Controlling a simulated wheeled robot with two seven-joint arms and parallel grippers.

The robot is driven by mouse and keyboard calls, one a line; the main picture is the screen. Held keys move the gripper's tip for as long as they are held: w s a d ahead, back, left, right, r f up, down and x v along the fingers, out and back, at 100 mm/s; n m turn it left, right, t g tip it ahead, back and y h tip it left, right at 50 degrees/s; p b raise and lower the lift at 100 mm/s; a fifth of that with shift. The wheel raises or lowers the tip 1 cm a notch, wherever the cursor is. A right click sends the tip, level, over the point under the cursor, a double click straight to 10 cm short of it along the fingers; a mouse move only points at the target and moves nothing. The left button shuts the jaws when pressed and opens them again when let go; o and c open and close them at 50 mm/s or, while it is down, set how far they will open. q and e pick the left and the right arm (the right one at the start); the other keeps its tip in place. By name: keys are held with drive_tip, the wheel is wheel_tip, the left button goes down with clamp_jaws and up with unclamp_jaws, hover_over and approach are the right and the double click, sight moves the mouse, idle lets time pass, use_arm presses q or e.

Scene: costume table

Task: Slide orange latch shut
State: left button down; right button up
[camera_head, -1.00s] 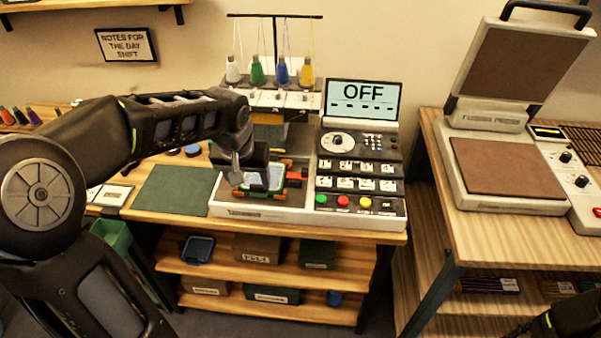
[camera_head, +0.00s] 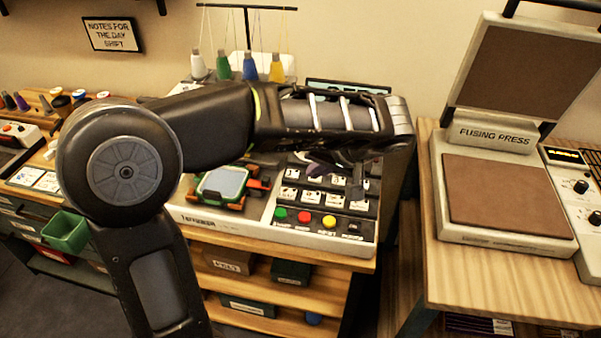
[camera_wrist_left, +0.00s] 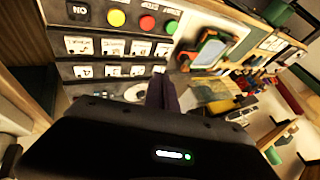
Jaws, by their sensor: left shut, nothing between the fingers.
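The hoop (camera_head: 222,184), a pale pad in a green frame with orange-red parts, lies on the bed of the embroidery machine (camera_head: 248,222). An orange-red piece (camera_head: 258,184) sits at the hoop's right side; I cannot tell whether it is the latch or whether it is shut. The hoop also shows in the left wrist view (camera_wrist_left: 208,50). My left gripper (camera_head: 318,169) is shut and empty, above the machine's button panel, right of the hoop and apart from it. Its dark fingers show together in the left wrist view (camera_wrist_left: 163,94). My right gripper is out of view.
My left forearm crosses in front of the machine and hides most of its screen (camera_head: 345,86). Red (camera_head: 305,217), green and yellow buttons line the panel's front. A fusing press (camera_head: 505,185) stands on the table at right. Thread cones (camera_head: 249,66) stand behind.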

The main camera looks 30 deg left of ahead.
use_arm(q)
drive_tip(key=shift+s+a+n, duration=0.25)
drive_tip(key=shift+s+n, duration=0.05)
drive_tip(key=shift+n, duration=0.2)
drive_tip(key=shift+a, duration=0.1)
drive_tip(key=p, duration=0.2)
hover_over(296, 199)
wheel_tip(296, 199, down, 7)
drive_tip(key=shift+f, duration=0.15)
drive_tip(key=a, duration=0.1)
drive_tip(key=s+a+p, duration=0.1)
drive_tip(key=a, duration=0.1)
drive_tip(key=shift+a+f, duration=0.1)
drive_tip(key=shift+f, duration=0.1)
drive_tip(key=shift+a+f, duration=0.1)
drive_tip(key=shift+a, duration=0.3)
